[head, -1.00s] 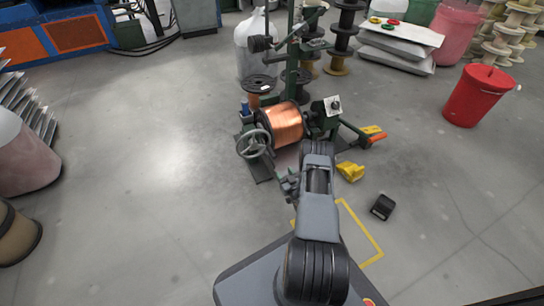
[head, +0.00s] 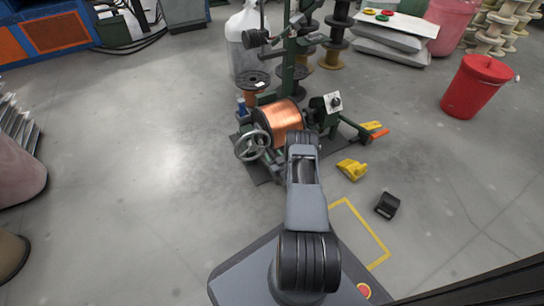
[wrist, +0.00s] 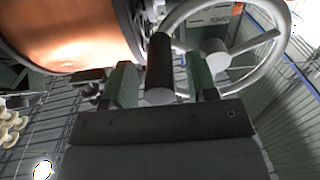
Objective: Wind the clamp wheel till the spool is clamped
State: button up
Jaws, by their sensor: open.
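The copper spool (head: 278,121) lies on its side in the green winding stand, with black flanges. The grey clamp wheel (head: 249,146) is a spoked handwheel at the left of the spool. In the wrist view its rim and spokes (wrist: 278,70) show at the right, and the spool's copper (wrist: 65,35) at the upper left. My gripper (wrist: 161,82) is open, with one green-padded finger on each side of the wheel's dark crank handle (wrist: 159,65). Gaps show between handle and fingers. In the head view my arm hides most of the gripper.
A yellow object (head: 352,169) and a black box (head: 387,205) lie on the floor right of my arm. A red bucket (head: 476,87) stands farther right. A large white bottle (head: 247,42) stands behind the stand.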

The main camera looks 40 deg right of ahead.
jog(key=shift+c, duration=0.5)
grip_shut()
